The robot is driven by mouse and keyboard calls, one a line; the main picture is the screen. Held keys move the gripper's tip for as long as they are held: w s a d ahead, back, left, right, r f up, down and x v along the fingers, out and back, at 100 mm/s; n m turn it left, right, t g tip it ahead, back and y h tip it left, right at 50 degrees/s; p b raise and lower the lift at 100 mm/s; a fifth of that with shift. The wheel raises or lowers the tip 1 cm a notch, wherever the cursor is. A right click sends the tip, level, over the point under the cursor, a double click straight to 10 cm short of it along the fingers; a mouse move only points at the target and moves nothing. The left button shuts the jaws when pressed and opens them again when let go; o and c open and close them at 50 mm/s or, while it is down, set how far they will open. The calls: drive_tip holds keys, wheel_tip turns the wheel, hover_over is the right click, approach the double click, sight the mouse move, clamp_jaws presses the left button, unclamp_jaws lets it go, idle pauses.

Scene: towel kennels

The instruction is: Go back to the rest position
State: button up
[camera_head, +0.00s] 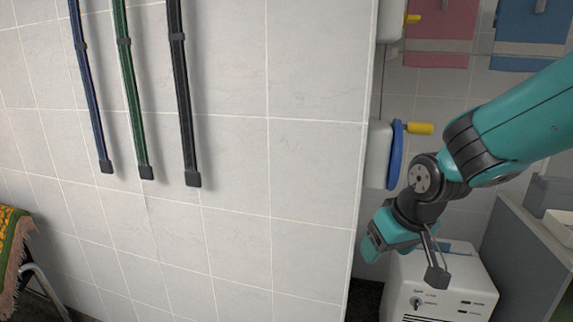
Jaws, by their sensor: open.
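My gripper (437,274) is at the right of the head view, at the end of my teal and black arm, which reaches in from the right edge. It points downward with its fingers open, and nothing shows between them. The fingers overlap in this view, so the gap is hard to see. In the picture the fingers lie in front of a white machine (410,285) with a knob and small labels. I cannot tell how far apart they are.
Blue, green and black straps (184,100) hang on the tiled wall (310,190). A blue disc with a yellow handle (418,128) is beyond the wall's edge. Pink (440,25) and blue towels (532,30) hang behind. A grey counter (530,255) stands right; a patterned cloth (12,245) hangs left.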

drive_tip(key=s+a+r+n+g+y, duration=0.1)
drive_tip(key=s+a+r+n+g, duration=0.15)
drive_tip(key=s, duration=0.75)
drive_tip(key=s+a+r+n+g+y, duration=0.1)
drive_tip(key=s+r, duration=0.2)
drive_tip(key=s, duration=0.8)
wheel_tip(320, 180, up, 15)
drive_tip(key=s+p, duration=0.1)
drive_tip(key=p, duration=1.3)
drive_tip(key=shift+s+d+p, duration=0.15)
drive_tip(key=shift+s+p, duration=0.1)
drive_tip(key=shift+p, duration=0.15)
drive_tip(key=shift+r+g, duration=0.1)
drive_tip(key=shift+g, duration=0.15)
